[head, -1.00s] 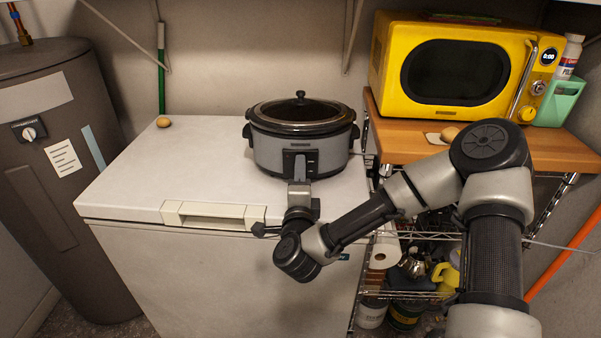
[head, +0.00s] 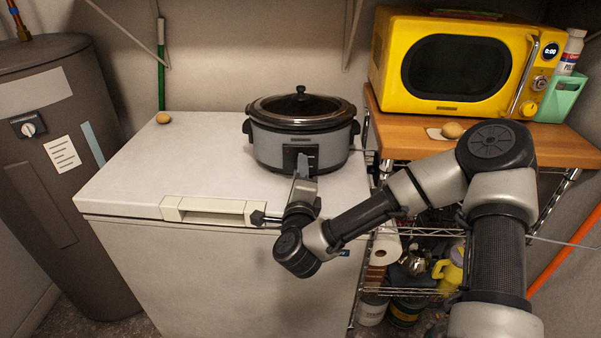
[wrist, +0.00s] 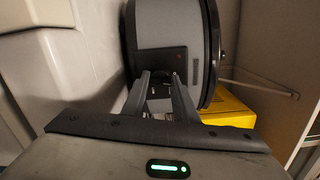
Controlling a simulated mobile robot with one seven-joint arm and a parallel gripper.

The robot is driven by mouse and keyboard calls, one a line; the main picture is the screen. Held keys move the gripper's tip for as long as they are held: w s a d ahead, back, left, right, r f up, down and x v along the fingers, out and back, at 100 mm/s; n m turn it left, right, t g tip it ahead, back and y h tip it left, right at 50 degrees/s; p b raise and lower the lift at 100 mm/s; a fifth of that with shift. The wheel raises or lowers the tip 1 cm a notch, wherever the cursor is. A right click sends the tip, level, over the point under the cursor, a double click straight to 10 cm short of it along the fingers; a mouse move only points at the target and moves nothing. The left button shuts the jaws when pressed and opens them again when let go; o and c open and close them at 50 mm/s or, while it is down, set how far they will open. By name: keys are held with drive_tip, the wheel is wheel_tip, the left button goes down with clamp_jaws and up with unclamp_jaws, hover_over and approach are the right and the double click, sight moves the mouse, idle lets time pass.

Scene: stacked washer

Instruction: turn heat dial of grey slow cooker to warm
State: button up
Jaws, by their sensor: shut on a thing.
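The grey slow cooker (head: 275,148) with a black lid stands upright on the white chest freezer. Its black control panel (head: 291,157) faces the front; in the wrist view the panel (wrist: 152,62) is just beyond my fingers. My gripper (head: 304,168) is at the panel, pointing at the cooker's front. In the wrist view my gripper (wrist: 162,82) has its two fingers around the small heat dial, shut on it. The fingers mostly hide the dial, so its pointer and the setting marks cannot be read.
The white freezer top (head: 210,160) is mostly clear, with a small brown item (head: 163,118) at the back left. The freezer handle (head: 212,210) is left of my wrist. A yellow microwave (head: 445,65) stands on a wooden shelf (head: 395,140) at the right.

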drive_tip(key=m+b, duration=0.1)
drive_tip(key=m, duration=0.3)
drive_tip(key=shift+m, duration=0.4)
drive_tip(key=m+b, duration=0.1)
drive_tip(key=m, duration=0.3)
drive_tip(key=shift+r+m, duration=0.1)
drive_tip(key=shift+m, duration=0.2)
drive_tip(key=o, duration=1.1)
drive_tip(key=shift+w, duration=0.1)
drive_tip(key=shift+c, duration=0.2)
